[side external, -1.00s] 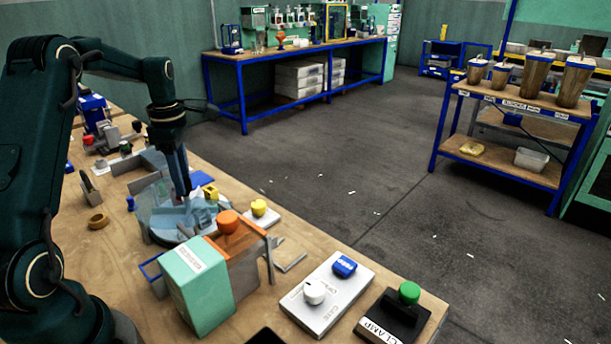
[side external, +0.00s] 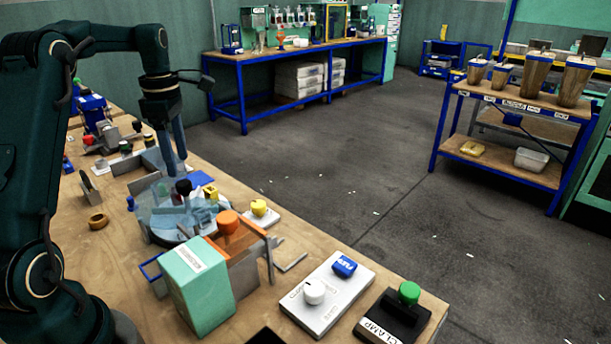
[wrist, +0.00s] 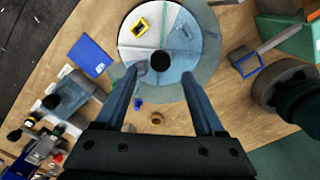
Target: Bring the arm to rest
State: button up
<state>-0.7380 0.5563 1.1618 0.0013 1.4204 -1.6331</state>
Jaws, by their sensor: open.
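My gripper (side external: 174,153) hangs from my arm above the far side of a round blue-grey turntable (side external: 165,236) on the wooden bench. In the wrist view my gripper (wrist: 165,78) has its two blue fingers spread apart with nothing between them. The turntable (wrist: 208,75) lies beyond the fingertips, with a black knob (wrist: 160,62) and a yellow block (wrist: 138,27) on it. The black knob also shows in the side view (side external: 183,187), just below the fingertips, apart from them.
A teal box (side external: 203,285), an orange knob (side external: 227,222), a yellow button (side external: 259,207), a white control plate (side external: 325,300) and a black clamp box with a green button (side external: 409,293) stand near the bench front. A tan ring (side external: 97,221) lies left. Space above is clear.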

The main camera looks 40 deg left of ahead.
jog(key=shift+d, duration=0.1)
jog(key=s+d+r+m+t+y, duration=0.1)
jog(key=d+r+m+t, duration=0.1)
jog(key=d+r+m, duration=0.45)
jog(key=s+d+r+m+t, duration=0.1)
jog(key=s+d+r+m, duration=0.15)
jog(key=d, duration=0.75)
jog(key=s+d+f+m, duration=0.2)
jog(key=s+m, duration=0.1)
jog(key=m, duration=0.2)
jog(key=s+d+f+m+t, duration=0.1)
jog(key=s+d+f+m, duration=0.1)
jog(key=m, duration=0.4)
jog(key=s+d+f+m+t+h, duration=0.1)
jog(key=s+d+f+m, duration=0.2)
jog(key=m, duration=0.2)
jog(key=shift+s+m, duration=0.3)
jog(key=shift+m, duration=0.1)
jog(key=shift+w+m+t, duration=0.2)
jog(key=shift+m+t, duration=0.1)
jog(key=shift+m, duration=0.4)
